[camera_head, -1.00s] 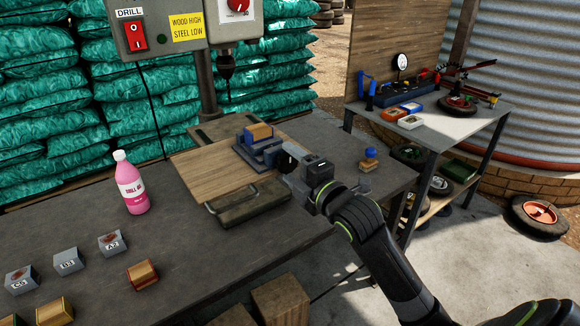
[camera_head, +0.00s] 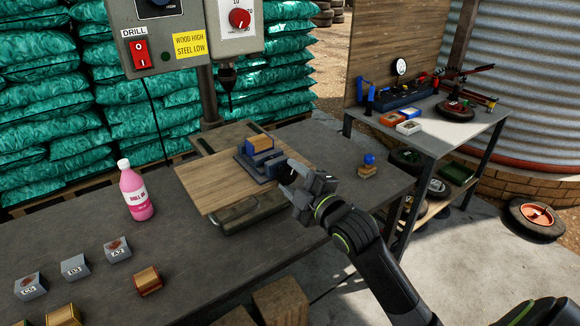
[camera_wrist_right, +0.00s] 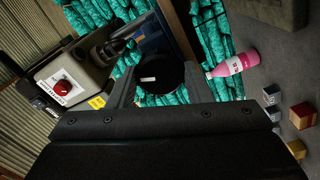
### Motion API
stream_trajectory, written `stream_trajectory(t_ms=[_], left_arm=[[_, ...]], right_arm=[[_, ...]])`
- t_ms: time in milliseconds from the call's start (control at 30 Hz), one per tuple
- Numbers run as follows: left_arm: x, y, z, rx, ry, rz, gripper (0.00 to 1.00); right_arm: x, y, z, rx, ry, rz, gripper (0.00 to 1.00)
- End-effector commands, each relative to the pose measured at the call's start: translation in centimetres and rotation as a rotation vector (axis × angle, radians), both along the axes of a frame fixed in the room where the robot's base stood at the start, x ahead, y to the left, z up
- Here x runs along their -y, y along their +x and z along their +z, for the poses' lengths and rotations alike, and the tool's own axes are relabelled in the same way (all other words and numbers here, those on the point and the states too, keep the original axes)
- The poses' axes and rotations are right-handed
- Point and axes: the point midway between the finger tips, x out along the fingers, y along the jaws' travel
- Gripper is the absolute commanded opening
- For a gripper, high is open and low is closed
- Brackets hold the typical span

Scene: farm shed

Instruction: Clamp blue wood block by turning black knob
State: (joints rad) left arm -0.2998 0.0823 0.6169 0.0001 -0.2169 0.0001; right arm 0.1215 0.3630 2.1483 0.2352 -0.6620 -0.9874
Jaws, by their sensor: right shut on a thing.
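The blue wood block (camera_head: 260,143), wood-coloured on top with blue on its side, sits upright in the jaws of a blue-grey vise (camera_head: 246,162). The vise stands on a wooden board (camera_head: 212,186) on the workbench. The black knob (camera_wrist_right: 160,76) is at the vise's near right end and shows in the right wrist view between my two fingers. My right gripper (camera_head: 291,176) is shut on the knob; in the head view it largely hides it. Whether the vise jaws press on the block I cannot tell. My left gripper is not in view.
A drill press (camera_head: 225,75) stands behind the vise. A pink bottle (camera_head: 137,192) and several small labelled blocks are at the left. A small wood block with a blue top (camera_head: 368,168) stands right of my gripper.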

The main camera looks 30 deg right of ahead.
Motion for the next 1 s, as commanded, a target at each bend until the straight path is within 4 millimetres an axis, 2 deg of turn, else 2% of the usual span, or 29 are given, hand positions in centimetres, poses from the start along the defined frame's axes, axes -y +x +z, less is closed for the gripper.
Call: stream_trajectory(t_ms=[33,667,1000], left_arm=[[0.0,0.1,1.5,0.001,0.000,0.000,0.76],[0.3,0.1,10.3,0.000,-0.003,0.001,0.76],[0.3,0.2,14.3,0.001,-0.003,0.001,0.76]], right_arm=[[0.0,0.0,0.5,-0.016,0.067,-0.002,0.16],[0.0,0.0,0.6,-0.140,0.976,-0.004,0.16],[0.0,0.0,0.4,-0.227,1.613,-0.004,0.16]])
